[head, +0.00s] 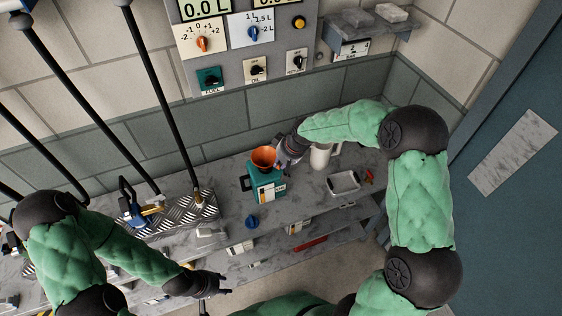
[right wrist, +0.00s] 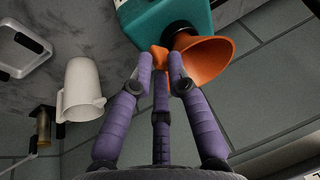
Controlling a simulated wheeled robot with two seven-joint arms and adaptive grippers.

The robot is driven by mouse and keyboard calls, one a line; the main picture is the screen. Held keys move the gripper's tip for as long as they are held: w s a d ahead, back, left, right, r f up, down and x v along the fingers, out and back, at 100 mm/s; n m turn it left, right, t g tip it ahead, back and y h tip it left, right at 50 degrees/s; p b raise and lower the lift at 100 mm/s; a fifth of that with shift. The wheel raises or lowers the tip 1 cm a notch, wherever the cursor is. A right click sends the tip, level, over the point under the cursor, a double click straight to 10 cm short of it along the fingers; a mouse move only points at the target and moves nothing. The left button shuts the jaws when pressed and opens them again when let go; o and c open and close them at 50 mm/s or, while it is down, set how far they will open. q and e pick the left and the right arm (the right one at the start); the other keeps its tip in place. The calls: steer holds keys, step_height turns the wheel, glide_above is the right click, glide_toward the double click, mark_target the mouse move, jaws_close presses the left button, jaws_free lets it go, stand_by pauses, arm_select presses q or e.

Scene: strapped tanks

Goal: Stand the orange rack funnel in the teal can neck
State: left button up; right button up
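The teal can (head: 264,187) stands on the grey bench, and it also shows in the right wrist view (right wrist: 160,22). The orange funnel (head: 264,157) is above the can, wide mouth up, its narrow end at the can's dark neck (right wrist: 183,40). How deep the spout sits is hidden. My right gripper (head: 287,150) is beside the funnel on its right. In the right wrist view its purple fingers (right wrist: 161,62) close around the small orange tab of the funnel (right wrist: 205,60). My left gripper (head: 220,285) is low at the left, away from the can, its fingers too small to read.
A white jug (head: 322,156) and a grey tray (head: 344,192) stand right of the can. A blue object (head: 252,221) is at the bench's front. A tread-plate block (head: 185,215) and dark poles are at left. A control panel (head: 247,40) is on the wall.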

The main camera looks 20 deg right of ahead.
steer(key=shift+o, duration=1.4)
steer(key=shift+r, duration=0.1)
steer(key=v, duration=1.1)
steer(key=shift+s+r, duration=0.2)
steer(key=shift+r, duration=0.15)
steer(key=shift+d, duration=0.1)
steer(key=o, duration=1.2)
steer(key=shift+r, duration=0.1)
